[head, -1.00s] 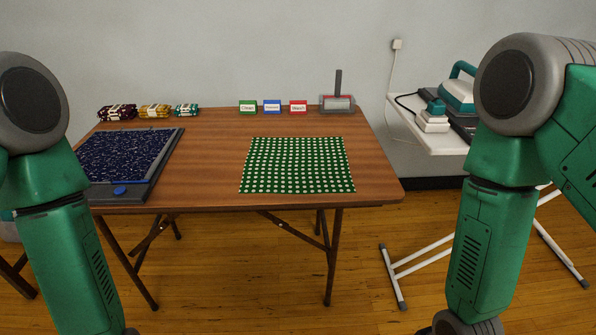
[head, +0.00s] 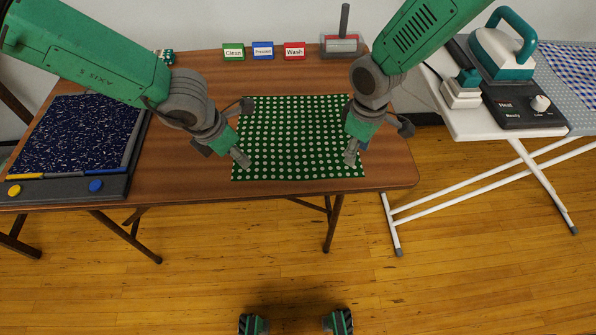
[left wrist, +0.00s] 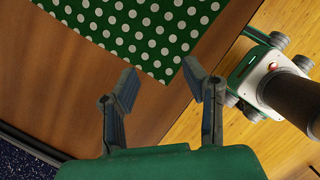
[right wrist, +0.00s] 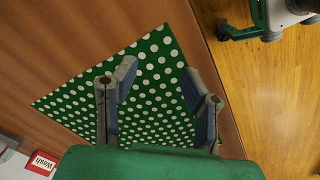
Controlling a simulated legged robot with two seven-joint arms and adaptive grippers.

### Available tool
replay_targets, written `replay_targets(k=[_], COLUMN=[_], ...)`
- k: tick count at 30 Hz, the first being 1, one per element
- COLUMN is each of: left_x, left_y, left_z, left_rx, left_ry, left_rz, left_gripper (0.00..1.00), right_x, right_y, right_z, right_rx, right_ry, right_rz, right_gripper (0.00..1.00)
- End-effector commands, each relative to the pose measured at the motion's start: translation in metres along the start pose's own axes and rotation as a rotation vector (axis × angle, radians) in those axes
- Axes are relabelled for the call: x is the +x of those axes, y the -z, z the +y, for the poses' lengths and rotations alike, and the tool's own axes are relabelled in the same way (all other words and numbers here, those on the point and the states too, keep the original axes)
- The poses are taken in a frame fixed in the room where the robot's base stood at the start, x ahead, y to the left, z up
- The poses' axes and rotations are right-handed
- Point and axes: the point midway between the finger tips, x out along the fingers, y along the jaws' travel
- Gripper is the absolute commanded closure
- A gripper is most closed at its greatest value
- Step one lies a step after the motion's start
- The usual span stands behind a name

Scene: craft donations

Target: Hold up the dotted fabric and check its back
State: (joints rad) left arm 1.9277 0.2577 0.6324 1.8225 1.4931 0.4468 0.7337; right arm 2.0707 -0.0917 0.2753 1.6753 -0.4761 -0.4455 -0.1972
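The dotted fabric (head: 298,135), green with white dots, lies flat on the brown table. It also shows in the left wrist view (left wrist: 150,30) and the right wrist view (right wrist: 150,100). My left gripper (head: 243,161) is above the fabric's front left corner; in the left wrist view its fingers (left wrist: 163,82) are apart with nothing between them. My right gripper (head: 351,158) is above the fabric's front right part; in the right wrist view its fingers (right wrist: 158,75) are apart over the fabric. The fabric's back is hidden.
A dark speckled board (head: 75,135) lies at the table's left. An ironing board (head: 470,120) with an iron (head: 503,52) stands right.

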Motion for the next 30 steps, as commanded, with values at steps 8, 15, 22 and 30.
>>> replay_targets(k=[8,15,22,30], left_x=[0.039,0.05,0.05,0.051], left_y=[0.013,0.016,0.016,0.016], left_z=[0.0,0.0,0.0,0.0], left_rx=[0.003,0.004,0.004,0.004], left_ry=[0.0,0.0,-0.001,0.0], left_rz=[0.002,0.0,0.001,0.001], left_gripper=[0.6,0.6,0.6,0.6], right_x=[0.041,0.052,0.052,0.053], right_y=[0.0,0.0,0.0,0.0], right_z=[-0.001,0.0,0.0,0.0], right_rx=[0.001,0.002,0.002,0.003], right_ry=[0.0,-0.001,0.0,0.0], right_rz=[0.0,0.002,0.001,0.001], right_gripper=[0.6,0.6,0.6,0.6])
